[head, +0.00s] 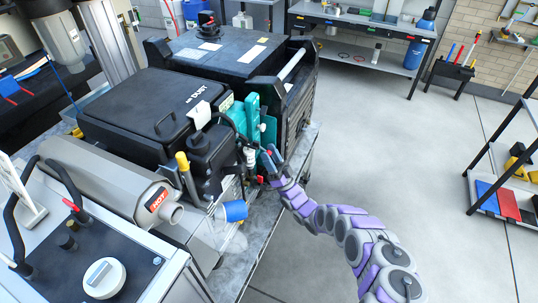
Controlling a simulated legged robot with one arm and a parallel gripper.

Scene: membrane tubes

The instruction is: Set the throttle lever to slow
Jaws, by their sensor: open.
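A black engine with a lid marked "AIR DUST" (150,105) stands on a bench, with a teal panel (252,118) on its right side. No label marks the throttle lever, so I cannot tell for sure which part it is. A yellow-handled lever (183,162) stands upright at the engine's front. A small red part (261,179) shows beside my gripper, low on the engine's right side. My gripper (270,158) is open and close to that side, below the teal panel. I cannot tell whether it touches anything. Its fingertips are small and partly lost against the engine.
A control panel (95,250) with a white knob is at front left. A shelf rack (505,195) stands at right. The floor (420,140) between is clear.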

